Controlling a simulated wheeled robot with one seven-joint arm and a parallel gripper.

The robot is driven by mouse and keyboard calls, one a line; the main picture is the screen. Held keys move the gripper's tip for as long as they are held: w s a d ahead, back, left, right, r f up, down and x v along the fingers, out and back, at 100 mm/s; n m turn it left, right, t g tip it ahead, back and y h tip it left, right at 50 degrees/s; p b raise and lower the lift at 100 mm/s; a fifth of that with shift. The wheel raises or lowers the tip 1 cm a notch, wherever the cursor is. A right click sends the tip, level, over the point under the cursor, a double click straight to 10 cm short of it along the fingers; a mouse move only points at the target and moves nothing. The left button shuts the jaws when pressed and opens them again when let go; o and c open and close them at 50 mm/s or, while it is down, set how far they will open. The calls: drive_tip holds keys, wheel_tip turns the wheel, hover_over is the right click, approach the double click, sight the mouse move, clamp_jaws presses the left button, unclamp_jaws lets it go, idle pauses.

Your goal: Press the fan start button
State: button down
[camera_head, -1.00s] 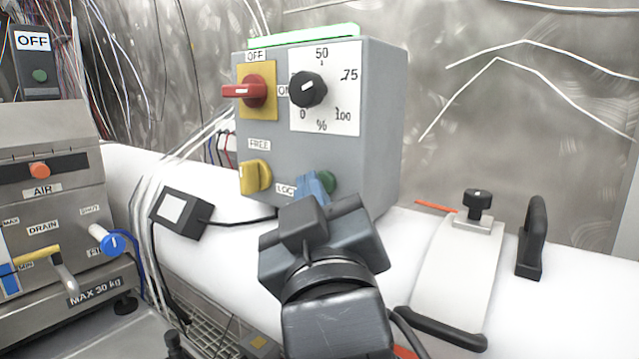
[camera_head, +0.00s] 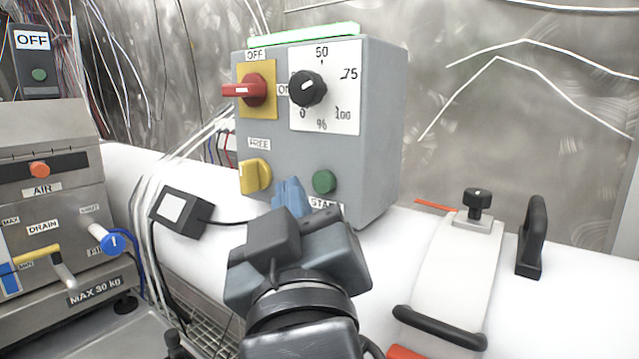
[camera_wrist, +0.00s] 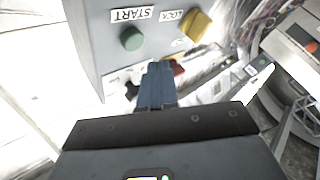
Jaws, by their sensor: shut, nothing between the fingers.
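The green start button (camera_head: 324,181) is at the lower right of the grey control box's front, above a partly hidden START label. It also shows in the wrist view (camera_wrist: 131,38), where the box appears upside down. My gripper (camera_head: 291,188) is shut with nothing in its blue fingers. In the head view its tips are just left of and slightly below the button, in front of the LOCK label area. In the wrist view the fingertips (camera_wrist: 160,66) are to the side of the button, apart from it. Their depth gap to the panel is unclear.
The grey box (camera_head: 375,140) also bears a red switch (camera_head: 252,90), a black percent dial (camera_head: 307,89) and a yellow knob (camera_head: 255,176). A small black device (camera_head: 182,212) with a cable lies left. A black handle (camera_head: 532,238) stands right. A steel machine (camera_head: 50,200) is far left.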

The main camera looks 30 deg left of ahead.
drive_tip(key=s, duration=0.4)
drive_tip(key=shift+a, duration=0.15)
drive_tip(key=shift+s, duration=0.1)
idle(0.7)
